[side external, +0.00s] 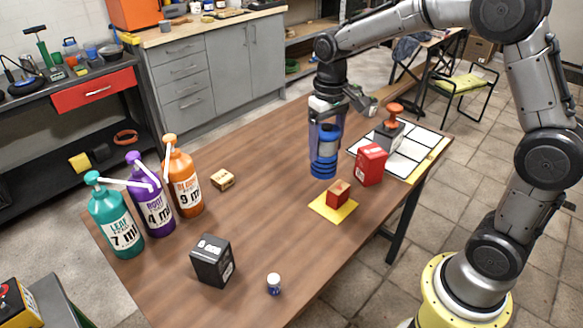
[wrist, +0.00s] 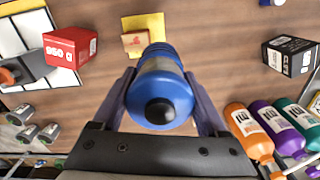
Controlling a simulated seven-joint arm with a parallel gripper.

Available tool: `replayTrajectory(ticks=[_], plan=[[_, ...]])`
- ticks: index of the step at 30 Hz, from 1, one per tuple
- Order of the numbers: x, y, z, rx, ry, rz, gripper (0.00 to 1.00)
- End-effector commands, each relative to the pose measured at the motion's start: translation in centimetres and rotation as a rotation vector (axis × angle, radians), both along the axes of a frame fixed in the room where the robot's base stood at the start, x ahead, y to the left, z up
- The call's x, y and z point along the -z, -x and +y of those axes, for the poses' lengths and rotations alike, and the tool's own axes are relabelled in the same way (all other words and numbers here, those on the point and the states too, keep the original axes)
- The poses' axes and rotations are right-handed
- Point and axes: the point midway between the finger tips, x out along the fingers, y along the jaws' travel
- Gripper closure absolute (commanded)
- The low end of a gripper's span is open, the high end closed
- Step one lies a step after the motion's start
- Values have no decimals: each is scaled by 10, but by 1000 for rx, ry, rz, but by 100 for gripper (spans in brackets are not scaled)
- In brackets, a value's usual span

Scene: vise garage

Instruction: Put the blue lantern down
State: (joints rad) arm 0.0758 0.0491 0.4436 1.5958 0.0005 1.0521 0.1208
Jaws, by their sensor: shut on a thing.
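The blue lantern (side external: 323,168) is upright between the fingers of my gripper (side external: 325,145), over the far right part of the wooden table. Its base looks at or just above the tabletop; I cannot tell whether it touches. In the wrist view the lantern (wrist: 160,90) is seen from above, with a dark knob on top. The two fingers of my gripper (wrist: 162,105) press on its left and right sides. My gripper is shut on the lantern.
A red box (side external: 370,165) stands close right of the lantern. A yellow pad (side external: 333,208) with a small red-brown block (side external: 338,194) lies in front. A white grid board (side external: 405,157) carries a stamp-like tool (side external: 391,130). Bottles (side external: 150,200) and a black box (side external: 212,261) stand left.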

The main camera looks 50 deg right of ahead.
Motion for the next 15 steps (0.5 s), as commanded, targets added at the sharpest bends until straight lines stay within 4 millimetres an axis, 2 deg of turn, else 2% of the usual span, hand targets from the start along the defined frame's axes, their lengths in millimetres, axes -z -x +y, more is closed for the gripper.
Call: replayTrajectory(ticks=[11, 15], plan=[[35, -79, -7, 1, 0, 0, 100], [59, -100, -8, 0, 0, 4, 100]])
